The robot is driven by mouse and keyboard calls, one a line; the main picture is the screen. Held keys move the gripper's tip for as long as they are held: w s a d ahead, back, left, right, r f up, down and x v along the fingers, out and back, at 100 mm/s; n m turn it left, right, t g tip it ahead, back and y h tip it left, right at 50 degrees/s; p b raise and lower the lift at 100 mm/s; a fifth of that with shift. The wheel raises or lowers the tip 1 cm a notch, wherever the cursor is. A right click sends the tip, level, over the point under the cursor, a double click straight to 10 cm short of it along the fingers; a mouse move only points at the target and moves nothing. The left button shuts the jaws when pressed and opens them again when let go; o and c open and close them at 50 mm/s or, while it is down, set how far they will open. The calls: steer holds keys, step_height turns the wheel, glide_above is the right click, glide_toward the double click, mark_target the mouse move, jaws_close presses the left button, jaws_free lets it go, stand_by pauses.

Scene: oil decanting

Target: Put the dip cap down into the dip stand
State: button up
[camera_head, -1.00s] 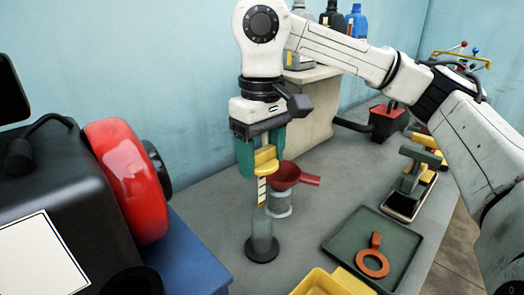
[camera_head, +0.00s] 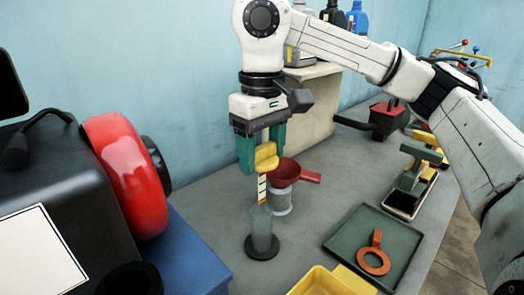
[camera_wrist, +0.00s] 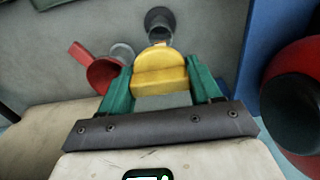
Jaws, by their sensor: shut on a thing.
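The dip stand (camera_head: 262,248) is a clear grey tube on a round black base on the bench, directly below. The stick's lower end shows at or just inside the tube's mouth; the exact depth is hard to tell. In the wrist view the yellow cap (camera_wrist: 160,72) sits between the green fingers, with the stand (camera_wrist: 159,22) beyond it.
A red funnel (camera_head: 287,171) rests on a clear jar (camera_head: 280,201) just right of the stand. A green tray (camera_head: 345,239) with an orange ring (camera_head: 374,262) lies farther right. A yellow bin (camera_head: 318,282) is in front. A black machine with a red drum (camera_head: 130,175) is at left.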

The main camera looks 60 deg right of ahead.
mark_target(262, 200)
steer(key=shift+f+b, duration=3.6)
steer(key=shift+f, duration=0.85)
steer(key=shift+f+b, duration=1.1)
steer(key=shift+f, duration=0.1)
steer(key=o, duration=1.3)
steer(key=shift+o, duration=0.2)
steer(key=shift+r, duration=0.1)
step_height(262, 200, up, 11)
steer(key=shift+f+p, duration=0.2)
steer(key=shift+p, duration=0.95)
